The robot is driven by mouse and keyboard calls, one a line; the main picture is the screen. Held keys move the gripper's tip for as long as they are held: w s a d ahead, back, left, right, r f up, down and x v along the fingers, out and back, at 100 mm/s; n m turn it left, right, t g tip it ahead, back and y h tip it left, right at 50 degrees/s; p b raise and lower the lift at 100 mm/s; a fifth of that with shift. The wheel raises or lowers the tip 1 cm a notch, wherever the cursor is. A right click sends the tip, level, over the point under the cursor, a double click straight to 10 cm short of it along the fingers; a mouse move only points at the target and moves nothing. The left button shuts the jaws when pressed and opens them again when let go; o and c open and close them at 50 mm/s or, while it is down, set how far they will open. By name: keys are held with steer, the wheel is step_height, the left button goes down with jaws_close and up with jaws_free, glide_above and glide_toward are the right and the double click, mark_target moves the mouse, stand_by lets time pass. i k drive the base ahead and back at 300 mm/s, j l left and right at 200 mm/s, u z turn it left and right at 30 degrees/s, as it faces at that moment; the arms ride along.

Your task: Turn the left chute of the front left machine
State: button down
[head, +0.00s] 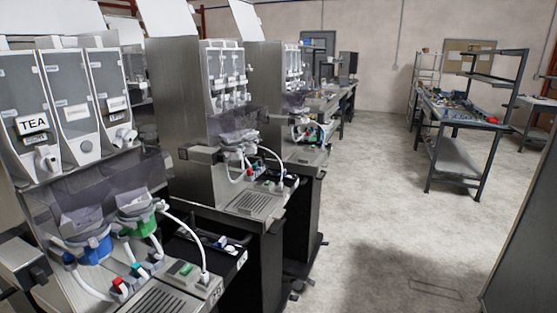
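The front left machine (75,170) stands closest, at the left edge of the head view. It carries three clear-fronted canisters side by side, the left one (20,85) labelled TEA. A white chute (47,159) sticks out at the foot of the TEA canister; its exact facing is hard to tell. The right canister has a similar white chute (125,136). At the foot of the middle canister I see a round white part (86,147). Below are mixing bowls with a blue collar (97,249) and a green collar (141,227). My gripper is not in view.
A second machine (180,105) and a third (262,75) stand behind in a row, on dark cabinets. Open concrete floor (380,220) lies to the right. A cluttered workbench with shelves (460,115) stands at the back right. A dark panel (525,235) fills the lower right edge.

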mark_target(44, 161)
steer(key=u, duration=1.25)
